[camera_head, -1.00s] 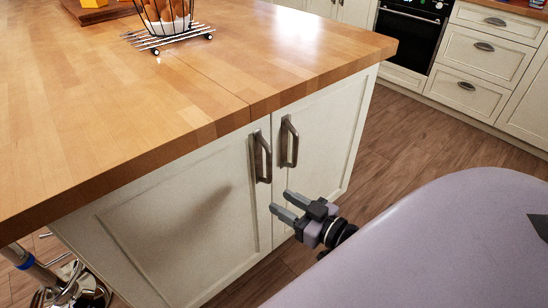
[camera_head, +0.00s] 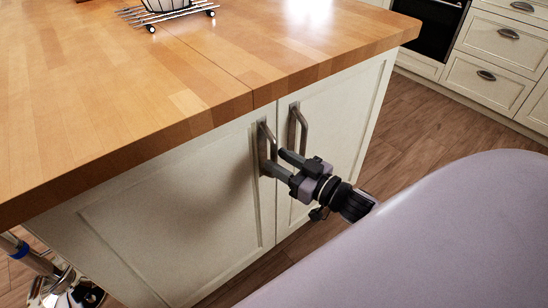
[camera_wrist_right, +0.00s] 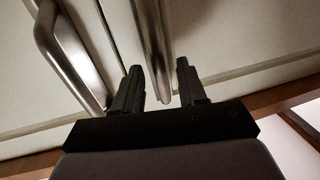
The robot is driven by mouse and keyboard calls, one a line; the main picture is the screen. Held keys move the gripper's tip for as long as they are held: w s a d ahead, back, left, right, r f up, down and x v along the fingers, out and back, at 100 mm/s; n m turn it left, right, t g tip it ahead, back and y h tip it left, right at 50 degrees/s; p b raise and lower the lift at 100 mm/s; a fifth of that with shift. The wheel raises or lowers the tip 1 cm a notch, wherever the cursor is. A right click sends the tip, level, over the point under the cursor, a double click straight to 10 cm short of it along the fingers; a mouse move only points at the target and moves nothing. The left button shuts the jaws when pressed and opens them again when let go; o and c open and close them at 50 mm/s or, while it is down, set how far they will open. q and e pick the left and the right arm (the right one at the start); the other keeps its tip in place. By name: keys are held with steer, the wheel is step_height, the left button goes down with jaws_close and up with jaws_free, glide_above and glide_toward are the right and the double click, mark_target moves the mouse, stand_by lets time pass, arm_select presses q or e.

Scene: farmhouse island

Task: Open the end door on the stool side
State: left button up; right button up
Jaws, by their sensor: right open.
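The island's end has two cream doors. The left door (camera_head: 170,218) is nearer the chrome stool (camera_head: 62,290) at the lower left. Its grey bar handle (camera_head: 263,140) is near the door's top right edge. My right gripper (camera_head: 274,161) is open at the lower part of this handle, one finger to each side as far as I can tell. In the right wrist view a handle bar (camera_wrist_right: 152,40) lies between the open fingers (camera_wrist_right: 158,70). The door looks closed. My left gripper is out of view.
The right door (camera_head: 345,120) has its own handle (camera_head: 298,130) close beside my right gripper. The wooden countertop (camera_head: 120,100) overhangs the doors. A wire rack (camera_head: 165,14) stands on it. Wooden floor (camera_head: 425,125) is open to the right, towards other cabinets.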

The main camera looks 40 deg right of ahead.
steer(key=shift+x, duration=1.3)
jaws_close()
steer(key=shift+s, duration=0.15)
